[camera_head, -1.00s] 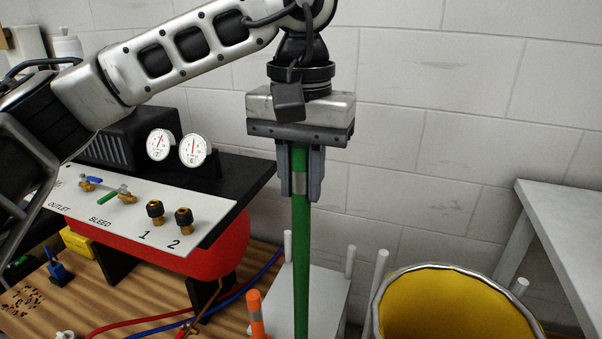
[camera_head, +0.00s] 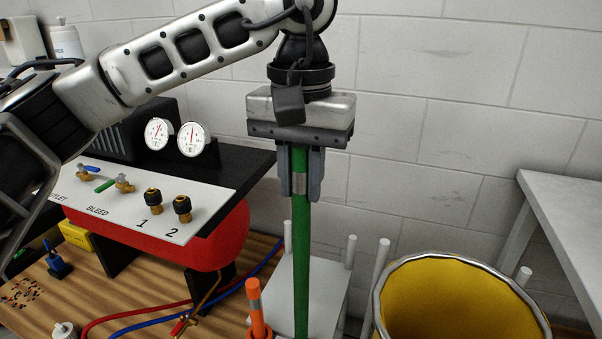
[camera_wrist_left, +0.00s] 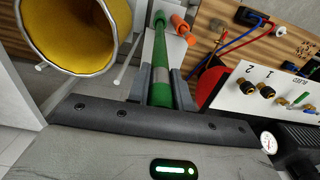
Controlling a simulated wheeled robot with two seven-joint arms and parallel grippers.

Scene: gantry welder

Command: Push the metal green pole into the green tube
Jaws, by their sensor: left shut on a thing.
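The metal green pole (camera_head: 302,240) hangs upright below my left gripper (camera_head: 301,185) in the head view, with a grey band between the fingers. My left gripper is shut on its upper part. The pole's lower end is cut off by the bottom edge of the head view. In the left wrist view the pole (camera_wrist_left: 160,58) runs away from the gripper (camera_wrist_left: 161,85) to a wider green end near the top. I cannot tell whether that wider end is the green tube. My right gripper is not in view.
A white stand with upright posts (camera_head: 327,290) is behind the pole. A yellow bin (camera_head: 445,300) stands to the right, and an orange pole (camera_head: 255,300) to the left. A red tank (camera_head: 210,245) with a valve panel (camera_head: 130,205) sits on a wooden surface at left.

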